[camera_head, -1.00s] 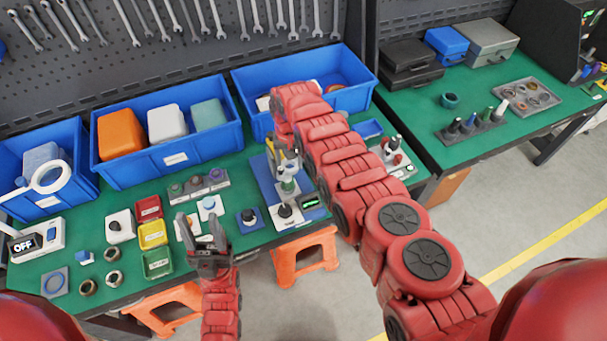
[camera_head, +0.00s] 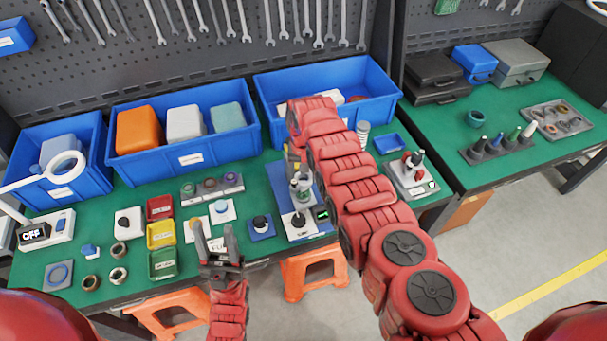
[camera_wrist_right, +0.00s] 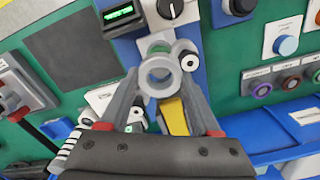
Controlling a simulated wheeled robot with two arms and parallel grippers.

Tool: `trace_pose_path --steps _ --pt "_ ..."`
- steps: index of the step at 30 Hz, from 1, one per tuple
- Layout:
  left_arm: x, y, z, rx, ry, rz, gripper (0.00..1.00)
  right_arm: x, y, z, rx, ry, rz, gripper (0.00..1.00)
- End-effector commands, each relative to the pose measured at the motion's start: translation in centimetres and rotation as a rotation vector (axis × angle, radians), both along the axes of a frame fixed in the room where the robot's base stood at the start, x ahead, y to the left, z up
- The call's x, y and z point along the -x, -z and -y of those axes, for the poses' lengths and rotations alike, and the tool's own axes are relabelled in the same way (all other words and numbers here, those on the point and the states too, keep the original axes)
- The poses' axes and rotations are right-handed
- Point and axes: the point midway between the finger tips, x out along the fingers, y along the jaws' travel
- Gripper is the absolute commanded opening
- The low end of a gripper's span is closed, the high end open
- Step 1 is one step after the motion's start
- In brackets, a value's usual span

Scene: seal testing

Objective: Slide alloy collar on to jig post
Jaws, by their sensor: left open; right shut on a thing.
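My right gripper (camera_wrist_right: 160,97) is shut on a grey ring-shaped alloy collar (camera_wrist_right: 147,85), seen nearly end-on between the fingertips in the right wrist view. The collar is over the jig, with a green part just behind it. Whether the jig post is inside the collar cannot be told. The jig has a blue base (camera_head: 276,180), a black dial (camera_head: 298,220) and a lit green display (camera_head: 322,213); both also show in the right wrist view. The right arm partly hides the jig in the head view. My left gripper (camera_head: 216,236) is open and empty, near the table's front edge.
Several loose rings (camera_head: 118,275) lie at the front left, beside red, yellow and green trays (camera_head: 162,234). Blue bins (camera_head: 184,160) line the back. A switch box (camera_head: 416,178) stands right of the jig. Orange stools (camera_head: 315,272) stand below the front edge.

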Motion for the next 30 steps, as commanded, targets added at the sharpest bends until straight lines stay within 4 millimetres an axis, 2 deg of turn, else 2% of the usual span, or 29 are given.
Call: trace_pose_path --steps 30 --pt "-0.01 0.62 0.0 0.0 0.0 0.0 0.5 -0.01 0.62 -0.01 0.0 0.0 0.001 0.0"
